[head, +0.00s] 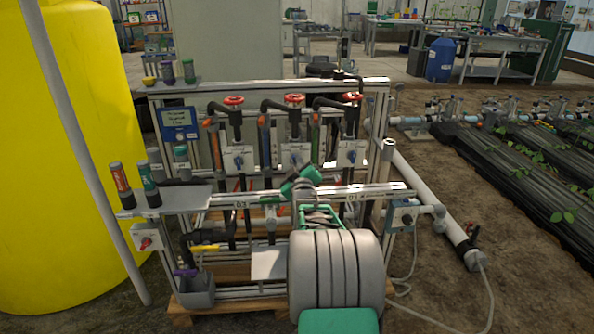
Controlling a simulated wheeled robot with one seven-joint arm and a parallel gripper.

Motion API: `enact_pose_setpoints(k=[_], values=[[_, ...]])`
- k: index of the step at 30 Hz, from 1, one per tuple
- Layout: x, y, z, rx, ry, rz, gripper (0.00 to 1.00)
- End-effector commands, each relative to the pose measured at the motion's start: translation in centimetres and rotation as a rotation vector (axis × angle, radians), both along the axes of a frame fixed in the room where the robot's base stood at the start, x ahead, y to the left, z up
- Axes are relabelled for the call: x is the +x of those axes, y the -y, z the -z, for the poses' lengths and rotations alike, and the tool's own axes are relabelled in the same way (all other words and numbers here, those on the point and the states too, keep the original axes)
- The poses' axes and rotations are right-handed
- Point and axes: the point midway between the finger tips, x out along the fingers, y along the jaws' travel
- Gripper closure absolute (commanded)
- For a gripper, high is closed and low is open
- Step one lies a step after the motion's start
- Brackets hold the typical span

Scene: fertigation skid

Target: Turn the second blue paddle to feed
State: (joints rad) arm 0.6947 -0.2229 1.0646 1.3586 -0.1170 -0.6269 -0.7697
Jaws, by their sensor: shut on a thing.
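Three white plates, each with a small blue paddle, stand in a row on the skid frame. The left paddle (238,160) and the right paddle (351,156) are clear of my arm. The second blue paddle (296,160) is on the middle plate (291,150), directly above my green wrist in the picture. My gripper (298,172) is at the lower edge of this plate and shut at the second paddle. Its fingertips are mostly hidden behind the wrist, so the exact hold and the paddle's angle are hard to make out.
Red handwheels (293,98) and black pipes stand above the plates. A white pipe (385,189) runs across below them. A grey shelf (185,197) with bottles is at left, beside a yellow tank (60,160). Plant rows lie at right.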

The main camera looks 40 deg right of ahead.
Motion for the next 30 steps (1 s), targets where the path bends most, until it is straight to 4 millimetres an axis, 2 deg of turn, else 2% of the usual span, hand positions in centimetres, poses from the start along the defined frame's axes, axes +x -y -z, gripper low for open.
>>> enact_pose_setpoints(k=[9, 22, 23, 30], values=[[-0.01, -0.02, 0.19, -0.076, -0.054, 0.001, 1.0], [-0.01, -0.02, 0.13, -0.083, -0.059, 0.001, 1.0], [-0.01, -0.01, 0.12, -0.082, -0.059, 0.001, 0.87], [0.0, -0.02, 0.07, -0.082, -0.058, 0.0, 0.68]])
